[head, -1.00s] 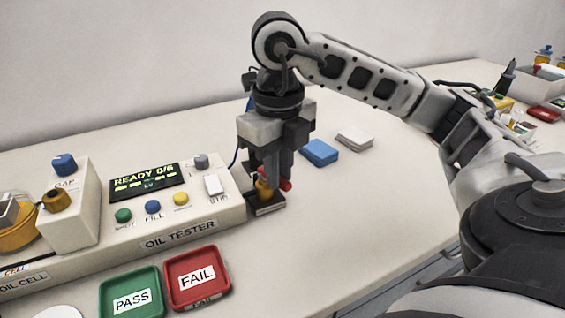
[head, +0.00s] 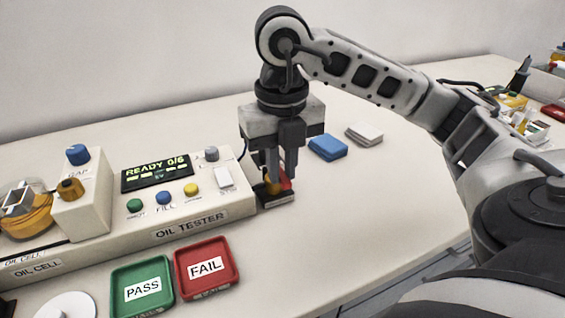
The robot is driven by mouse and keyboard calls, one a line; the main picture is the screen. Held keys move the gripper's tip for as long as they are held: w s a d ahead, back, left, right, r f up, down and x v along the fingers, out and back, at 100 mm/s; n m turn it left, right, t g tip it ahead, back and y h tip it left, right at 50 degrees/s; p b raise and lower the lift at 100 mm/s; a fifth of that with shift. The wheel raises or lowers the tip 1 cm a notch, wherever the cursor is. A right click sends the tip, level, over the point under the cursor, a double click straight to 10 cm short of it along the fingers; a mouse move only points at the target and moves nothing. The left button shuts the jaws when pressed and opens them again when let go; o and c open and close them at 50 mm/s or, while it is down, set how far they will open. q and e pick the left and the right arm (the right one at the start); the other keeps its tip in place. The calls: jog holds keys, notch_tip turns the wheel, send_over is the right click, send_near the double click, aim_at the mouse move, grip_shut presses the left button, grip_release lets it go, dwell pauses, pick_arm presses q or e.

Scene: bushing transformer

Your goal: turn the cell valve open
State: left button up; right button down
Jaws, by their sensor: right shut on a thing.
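My left gripper is not in view.
The tester's display (head: 157,173) reads READY 0/6. A glass oil cell (head: 27,210) stands at its left. A green PASS tray (head: 143,271) and red FAIL tray (head: 207,252) lie in front. A blue pad (head: 327,147) lies behind right. The table right of the valve is clear.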

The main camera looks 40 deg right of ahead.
aim_at(282, 174)
jog(key=shift+r, duration=0.1)
jog(key=c, duration=1.4)
grip_release()
